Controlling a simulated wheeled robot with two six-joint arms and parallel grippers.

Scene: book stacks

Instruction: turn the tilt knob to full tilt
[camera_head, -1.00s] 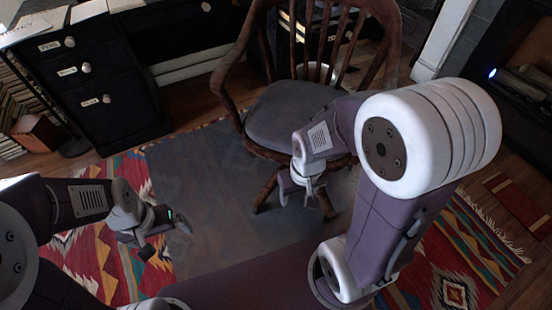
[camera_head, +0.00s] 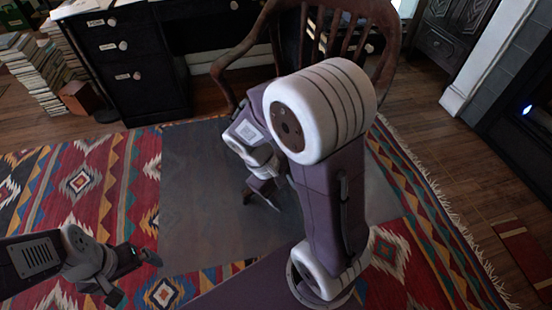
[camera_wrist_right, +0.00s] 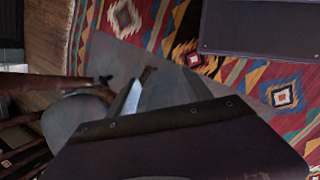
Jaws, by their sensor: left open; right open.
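No tilt knob can be made out for certain. A wooden chair (camera_head: 236,62) stands at the top middle of the head view, its seat largely hidden behind my right arm. My right gripper (camera_head: 267,192) is open below the chair, partly behind my own arm links. In the right wrist view a brown wooden bar (camera_wrist_right: 40,83), apparently part of the chair, comes in from the left. A small dark piece (camera_wrist_right: 105,80) shows near its end; I cannot tell what it is. My left gripper (camera_head: 134,277) is open and empty at the lower left, over the rug.
A dark desk (camera_head: 145,100) with labelled drawers stands at the upper left, beside stacked books (camera_head: 35,75). A grey mat (camera_head: 195,190) lies on a patterned rug (camera_head: 80,180). A dark fireplace (camera_head: 525,130) is at the right edge. The rug at left is clear.

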